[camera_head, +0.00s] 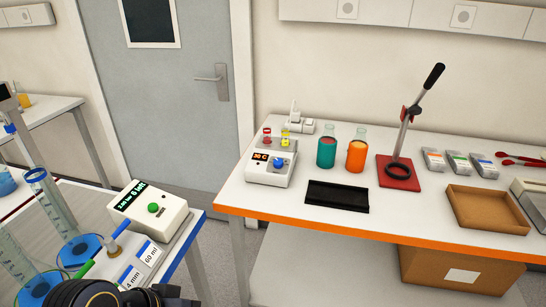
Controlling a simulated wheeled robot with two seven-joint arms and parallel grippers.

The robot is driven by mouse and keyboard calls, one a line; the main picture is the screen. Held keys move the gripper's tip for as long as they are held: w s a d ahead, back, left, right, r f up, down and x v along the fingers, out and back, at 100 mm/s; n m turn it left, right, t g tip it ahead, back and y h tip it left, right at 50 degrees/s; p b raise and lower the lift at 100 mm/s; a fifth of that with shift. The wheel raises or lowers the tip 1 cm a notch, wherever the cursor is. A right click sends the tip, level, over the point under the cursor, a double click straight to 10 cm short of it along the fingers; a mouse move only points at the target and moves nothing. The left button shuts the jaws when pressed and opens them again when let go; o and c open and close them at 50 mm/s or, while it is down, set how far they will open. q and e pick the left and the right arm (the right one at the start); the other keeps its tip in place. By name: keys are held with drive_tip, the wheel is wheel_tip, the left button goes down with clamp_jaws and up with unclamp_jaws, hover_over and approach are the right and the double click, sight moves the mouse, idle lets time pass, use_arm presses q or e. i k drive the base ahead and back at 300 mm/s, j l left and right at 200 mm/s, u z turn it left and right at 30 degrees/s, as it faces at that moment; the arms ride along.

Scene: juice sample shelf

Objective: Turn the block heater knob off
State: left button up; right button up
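The block heater (268,175) is a small white box near the left end of the orange-edged table. Its dark display on the front reads about 30 C in orange. The blue round knob (279,163) sits on its front to the right of the display; its exact pointer angle is too small to read. Two small tubes, a red-topped one (267,136) and a yellow one (285,137), stand in the block on top. No gripper fingers show. A dark rounded part at the bottom left edge appears to be mine.
A black tray (337,196) lies right of the heater, with green (327,152) and orange (356,156) bottles behind it. A red-based lever press (399,174) stands further right. A nearer bench holds a white device (150,213) and cylinders. A floor gap separates the tables.

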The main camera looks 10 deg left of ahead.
sight(278, 162)
drive_tip(key=i+u, duration=0.35)
drive_tip(key=i+l+u, duration=0.3)
drive_tip(key=i, duration=0.25)
drive_tip(key=j+u, duration=0.1)
drive_tip(key=u, duration=0.9)
